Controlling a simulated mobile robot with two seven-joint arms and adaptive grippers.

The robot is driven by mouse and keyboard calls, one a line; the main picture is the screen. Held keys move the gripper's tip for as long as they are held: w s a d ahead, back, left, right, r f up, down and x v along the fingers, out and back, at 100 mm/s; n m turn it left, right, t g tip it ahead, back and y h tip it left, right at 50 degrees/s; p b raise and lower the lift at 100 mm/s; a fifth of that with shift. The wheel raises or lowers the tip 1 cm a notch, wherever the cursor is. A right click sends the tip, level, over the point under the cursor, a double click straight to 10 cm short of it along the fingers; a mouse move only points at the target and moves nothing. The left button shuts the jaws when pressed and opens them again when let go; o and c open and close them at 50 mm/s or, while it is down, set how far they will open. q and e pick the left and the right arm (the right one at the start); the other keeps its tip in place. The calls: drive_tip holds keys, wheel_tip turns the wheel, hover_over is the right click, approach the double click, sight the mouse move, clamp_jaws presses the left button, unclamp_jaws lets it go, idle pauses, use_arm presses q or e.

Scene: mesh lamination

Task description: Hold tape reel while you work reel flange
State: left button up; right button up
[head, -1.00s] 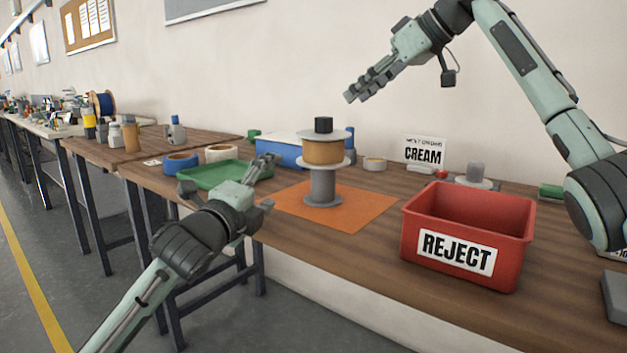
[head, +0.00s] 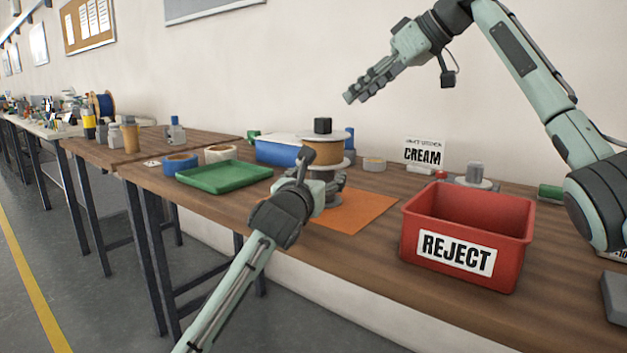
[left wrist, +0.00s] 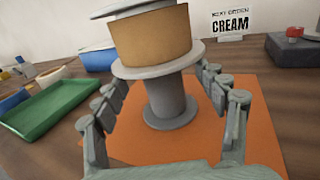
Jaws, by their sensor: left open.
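The tape reel (head: 325,150) is a tan roll between grey flanges, upright on a grey pedestal on an orange mat (head: 368,208). In the left wrist view the tan reel (left wrist: 150,35) stands above the grey stem (left wrist: 167,98). My left gripper (left wrist: 160,92) is open, with its fingers on either side of the stem below the lower flange; contact is not visible. In the head view my left gripper (head: 312,165) partly hides the reel and stem. My right gripper (head: 350,97) hangs empty, higher and to the right.
A red REJECT bin (head: 465,235) stands at the front right. A green tray (head: 224,176), tape rolls and a blue box (head: 277,151) lie left of and behind the reel. A CREAM sign (head: 424,154) stands behind. Bare wood lies between the mat and bin.

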sight(320, 173)
use_arm(q)
drive_tip(key=shift+x, duration=2.3)
clamp_jaws()
